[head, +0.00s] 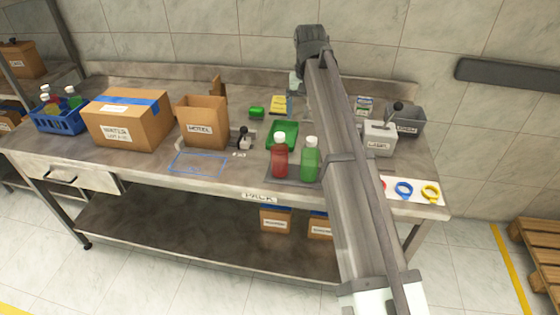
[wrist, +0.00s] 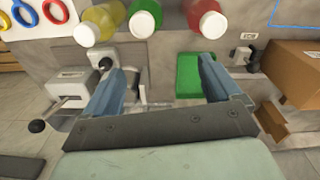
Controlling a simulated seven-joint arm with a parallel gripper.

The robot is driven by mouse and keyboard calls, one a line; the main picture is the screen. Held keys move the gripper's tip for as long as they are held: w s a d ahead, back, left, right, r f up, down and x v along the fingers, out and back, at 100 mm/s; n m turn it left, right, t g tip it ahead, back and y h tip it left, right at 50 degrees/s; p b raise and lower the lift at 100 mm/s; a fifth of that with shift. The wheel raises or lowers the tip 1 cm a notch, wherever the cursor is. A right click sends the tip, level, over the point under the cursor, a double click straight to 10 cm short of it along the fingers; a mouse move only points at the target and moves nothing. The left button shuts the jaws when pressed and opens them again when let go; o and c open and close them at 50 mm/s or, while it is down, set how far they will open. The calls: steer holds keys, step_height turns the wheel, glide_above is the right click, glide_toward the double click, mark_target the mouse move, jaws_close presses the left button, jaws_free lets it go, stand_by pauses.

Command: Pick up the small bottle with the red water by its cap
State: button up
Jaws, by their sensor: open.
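The bottle with red water (head: 279,160) stands upright with a white cap near the front of the bench, left of a green bottle (head: 309,162). In the wrist view the red bottle (wrist: 198,7) is at the top, its white cap (wrist: 213,25) facing the camera. The green bottle (wrist: 143,8) and a yellow bottle (wrist: 103,18) stand beside it. My gripper (wrist: 163,66) is open and empty, its two fingers apart and short of the bottles. In the head view my arm hides the yellow bottle, and the fingers cannot be made out.
A green tray (head: 294,128) lies behind the bottles. Open and closed cardboard boxes (head: 128,130) and a blue crate of bottles (head: 66,122) are to the left. Coloured rings (head: 404,189) lie at front right.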

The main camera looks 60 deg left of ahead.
step_height(320, 180, up, 3)
glide_above(280, 144)
steer(key=shift+n+g, duration=0.3)
steer(key=shift+n, duration=0.2)
steer(key=f, duration=0.8)
steer(key=shift+w+a, duration=0.15)
steer(key=shift+a, duration=0.2)
steer(key=shift+w+a+f, duration=0.1)
steer(key=shift+f, duration=1.4)
steer(key=shift+w+a+f, duration=0.1)
steer(key=shift+f, duration=1.4)
jaws_close()
